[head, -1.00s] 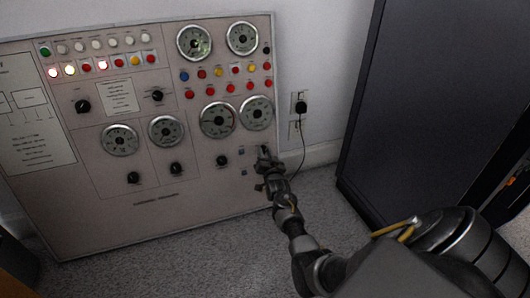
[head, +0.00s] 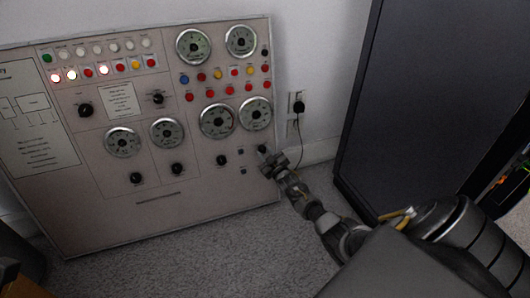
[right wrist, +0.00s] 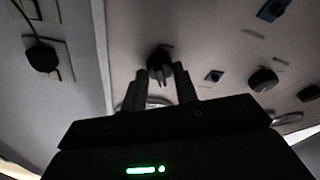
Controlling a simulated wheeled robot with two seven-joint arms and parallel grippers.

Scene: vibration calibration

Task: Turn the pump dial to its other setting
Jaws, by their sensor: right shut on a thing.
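The pump dial is a small black knob (head: 262,149) at the lower right of the grey control panel (head: 160,215). My right gripper (head: 269,157) is at this knob, coming in from the lower right. In the right wrist view the dark knob (right wrist: 158,62) sits between the two fingertips (right wrist: 160,78), and the fingers are shut on it. They partly hide its lower part, and its pointer setting is too dark to read. My left gripper is not in view.
Another black knob (head: 222,160) sits left of the dial, with round gauges (head: 217,120) above. A wall outlet with a black plug and cord (head: 299,108) is right of the panel. A dark cabinet (head: 420,90) stands further right. Carpet lies in front.

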